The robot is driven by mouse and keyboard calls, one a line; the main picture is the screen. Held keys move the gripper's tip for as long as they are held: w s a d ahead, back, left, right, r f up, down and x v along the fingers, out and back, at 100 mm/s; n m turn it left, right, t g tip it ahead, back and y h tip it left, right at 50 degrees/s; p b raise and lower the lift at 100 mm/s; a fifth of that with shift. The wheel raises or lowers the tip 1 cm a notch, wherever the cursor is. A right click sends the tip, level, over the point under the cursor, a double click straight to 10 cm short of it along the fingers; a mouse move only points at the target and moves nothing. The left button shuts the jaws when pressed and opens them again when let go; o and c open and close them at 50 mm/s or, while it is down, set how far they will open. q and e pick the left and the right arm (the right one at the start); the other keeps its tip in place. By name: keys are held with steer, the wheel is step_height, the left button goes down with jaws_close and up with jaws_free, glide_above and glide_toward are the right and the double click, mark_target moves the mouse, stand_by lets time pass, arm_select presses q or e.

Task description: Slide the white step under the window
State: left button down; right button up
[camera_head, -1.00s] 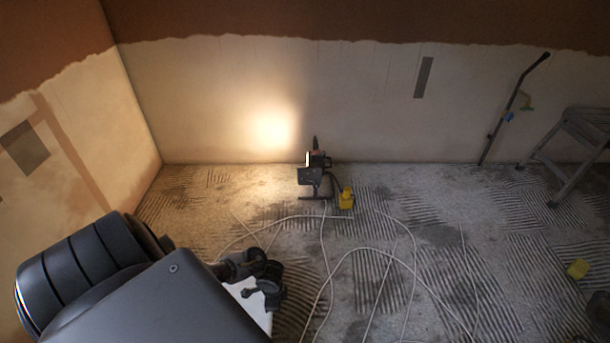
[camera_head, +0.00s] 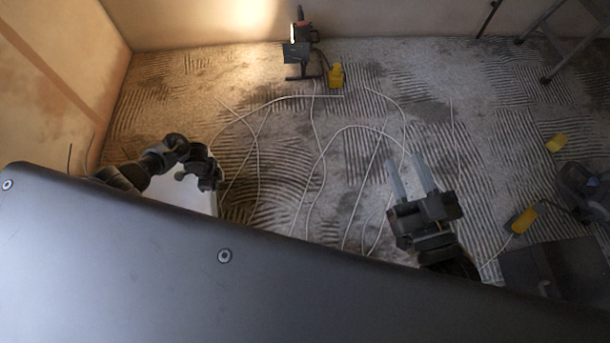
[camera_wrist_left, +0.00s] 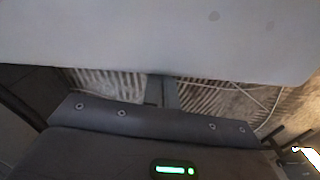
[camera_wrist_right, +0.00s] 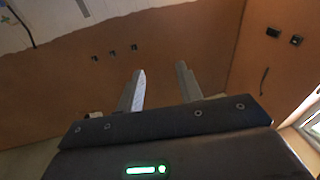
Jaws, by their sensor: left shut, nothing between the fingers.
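The white step (camera_head: 190,192) shows only in part in the head view, at the left, largely hidden behind my left gripper (camera_head: 205,175) and my own grey body. A broad pale surface, seemingly the step (camera_wrist_left: 160,40), fills the top of the left wrist view. My left gripper's fingers (camera_wrist_left: 162,92) are together with nothing between them, just below that surface's edge; contact cannot be told. My right gripper (camera_head: 406,160) is open and empty above the floor. Its spread fingers also show in the right wrist view (camera_wrist_right: 160,72). A bright pane in a pale frame (camera_wrist_right: 302,118), likely the window, shows at that view's right edge.
White cables (camera_head: 318,150) loop across the ridged floor. A work lamp (camera_head: 300,50) and yellow box (camera_head: 335,76) stand by the back wall. A stepladder (camera_head: 565,40) is at back right. Yellow items (camera_head: 524,220) and a dark machine (camera_head: 585,188) lie at the right.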

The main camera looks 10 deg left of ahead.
steer(key=shift+d, duration=0.1)
stand_by(0.5)
